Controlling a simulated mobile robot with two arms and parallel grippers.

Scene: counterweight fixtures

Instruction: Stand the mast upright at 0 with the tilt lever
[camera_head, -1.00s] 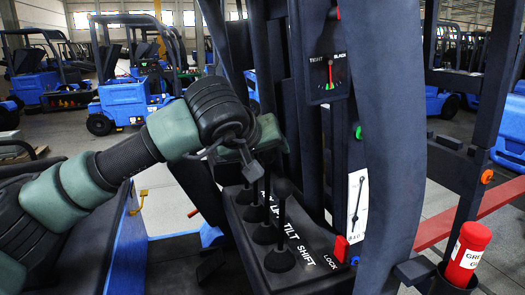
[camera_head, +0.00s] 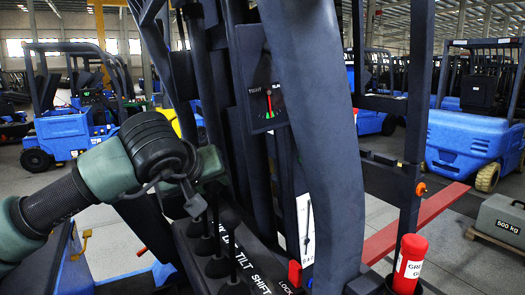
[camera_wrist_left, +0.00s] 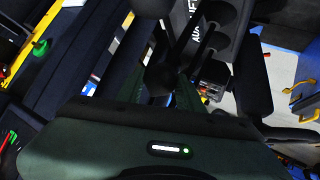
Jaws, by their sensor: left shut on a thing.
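The mast (camera_head: 305,120) is a set of dark uprights that slants in the head view. A row of black levers stands in a console at its foot, with the labels TILT and SHIFT readable. My left gripper (camera_head: 203,190) is shut at the tops of the levers. The tilt lever (camera_head: 215,238) seems to be the one held; its top is hidden by the gripper. In the left wrist view a black knob (camera_wrist_left: 160,77) shows between the fingers. A white scale plate (camera_head: 305,232) with a dark needle is partly hidden behind an upright; its 0 cannot be read.
A dial (camera_head: 270,108) on the mast has a needle pointing up. A red LOCK handle (camera_head: 294,272) is beside the levers. A red cylinder (camera_head: 408,262) stands at the right front. A grey 500 kg block (camera_head: 503,222) and blue forklifts (camera_head: 470,140) stand on the floor beyond.

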